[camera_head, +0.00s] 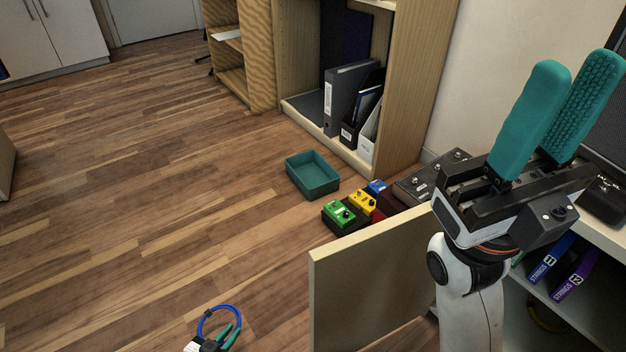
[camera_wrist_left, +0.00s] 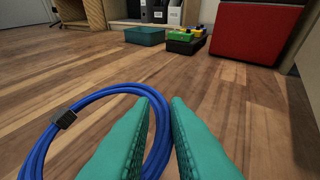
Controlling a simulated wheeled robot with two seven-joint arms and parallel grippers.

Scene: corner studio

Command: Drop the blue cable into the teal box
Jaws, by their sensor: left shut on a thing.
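The blue cable (camera_head: 208,318) is a coiled loop at the bottom of the head view. It fills the lower left of the left wrist view (camera_wrist_left: 45,145), with a dark tie around its strands. My left gripper (camera_head: 229,335) is shut on the cable; its teal fingers (camera_wrist_left: 164,104) show a small gap with the coil passing between them. The teal box (camera_head: 311,188) is an open rectangular tray on the floor, beyond the gripper, near the shelf. It also shows at the top of the left wrist view (camera_wrist_left: 145,37). My right gripper (camera_head: 575,70) is raised at the right, open and empty.
Green (camera_head: 339,213), yellow (camera_head: 362,202) and blue (camera_head: 376,188) pedals stand right of the box. A wooden shelf with binders (camera_head: 345,100) is behind it. A pale panel (camera_head: 370,275) stands right of the open wood floor (camera_head: 150,200).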

